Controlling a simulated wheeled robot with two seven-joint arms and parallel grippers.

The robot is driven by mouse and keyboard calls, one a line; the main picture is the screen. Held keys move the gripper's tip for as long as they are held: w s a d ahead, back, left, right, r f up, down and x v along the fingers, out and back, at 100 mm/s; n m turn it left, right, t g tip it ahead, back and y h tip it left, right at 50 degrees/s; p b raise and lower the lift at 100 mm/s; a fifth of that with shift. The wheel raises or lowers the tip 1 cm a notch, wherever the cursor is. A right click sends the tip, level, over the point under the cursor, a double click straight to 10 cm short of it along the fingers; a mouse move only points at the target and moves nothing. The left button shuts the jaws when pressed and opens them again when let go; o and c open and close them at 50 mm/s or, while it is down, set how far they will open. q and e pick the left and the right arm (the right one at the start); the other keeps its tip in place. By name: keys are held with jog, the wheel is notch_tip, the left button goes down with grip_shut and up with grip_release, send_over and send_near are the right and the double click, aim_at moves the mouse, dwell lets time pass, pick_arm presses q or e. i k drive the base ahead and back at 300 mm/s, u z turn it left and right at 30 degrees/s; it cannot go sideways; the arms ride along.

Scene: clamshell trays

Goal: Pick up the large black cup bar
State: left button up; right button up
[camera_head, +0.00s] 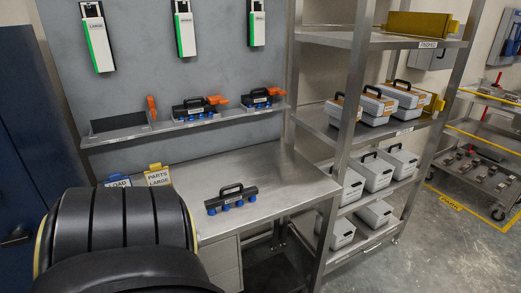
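A black cup bar (231,199) with an arched handle on top and blue suction cups below stands on the metal workbench (270,173). It is upright and nothing touches it from above. Two similar black bars with blue cups sit on the wall ledge behind, one in the middle (194,110) and a smaller-looking one to the right (258,99). The left place on that ledge holds no bar. I cannot read a size on the bench bar itself. Neither of my grippers shows in the head view.
Orange clips (217,100) sit on the ledge. A metal rack (345,140) with lidded cases stands right. The bench around the bar is clear. My black arm hides the lower left.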

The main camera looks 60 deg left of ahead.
aim_at(238, 196)
jog(key=u, duration=0.9)
jog(key=i, duration=1)
jog(key=u, duration=1.05)
